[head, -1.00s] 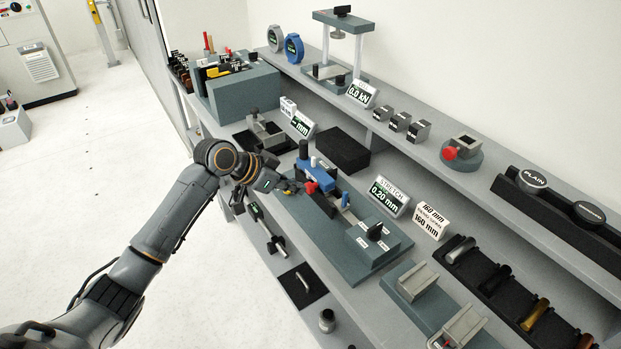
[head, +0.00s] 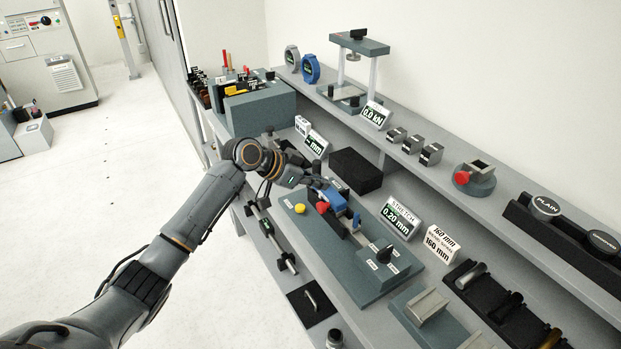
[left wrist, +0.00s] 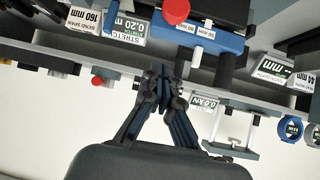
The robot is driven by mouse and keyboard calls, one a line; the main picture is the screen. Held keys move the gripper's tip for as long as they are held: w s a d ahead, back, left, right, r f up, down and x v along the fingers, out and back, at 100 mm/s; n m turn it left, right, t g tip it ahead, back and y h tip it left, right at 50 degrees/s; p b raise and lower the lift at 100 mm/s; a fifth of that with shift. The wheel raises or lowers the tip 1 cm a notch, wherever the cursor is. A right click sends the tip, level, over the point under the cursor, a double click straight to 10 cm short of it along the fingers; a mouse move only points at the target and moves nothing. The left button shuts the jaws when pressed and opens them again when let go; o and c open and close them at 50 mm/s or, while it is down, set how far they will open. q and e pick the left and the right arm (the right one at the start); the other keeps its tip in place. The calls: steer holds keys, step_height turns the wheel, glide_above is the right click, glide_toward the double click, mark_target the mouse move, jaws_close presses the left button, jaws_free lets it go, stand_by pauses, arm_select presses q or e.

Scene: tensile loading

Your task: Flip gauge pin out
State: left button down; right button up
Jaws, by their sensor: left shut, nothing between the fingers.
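The grey stretch fixture (head: 378,258) lies along the bench. I cannot tell which part is the gauge pin. My left gripper (head: 314,184) is beside the blue part at the fixture's far end. It is shut and empty in the left wrist view (left wrist: 163,72). My right gripper is not in view.
The stretch display (head: 402,217) and a black block (head: 355,170) stand behind the fixture. An upper shelf holds a press frame (head: 357,70) and a red-knobbed holder (head: 474,179). A grey toolbox (head: 258,108) stands at the far end. Open floor lies left.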

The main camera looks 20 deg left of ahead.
mark_target(331, 201)
arm_select(q)
steer(key=p+x, duration=0.1)
steer(key=x, duration=0.4)
steer(key=shift+w+d+f, duration=0.1)
steer(key=shift+w+d, duration=0.1)
steer(key=shift+d, duration=0.15)
steer(key=shift+s+a+f+p, duration=0.9)
steer(key=shift+s+a, duration=0.2)
steer(key=shift+a, duration=0.1)
steer(key=shift+s+a+f, duration=0.15)
steer(key=shift+s+a, duration=0.1)
steer(key=shift+w+d+f, duration=0.1)
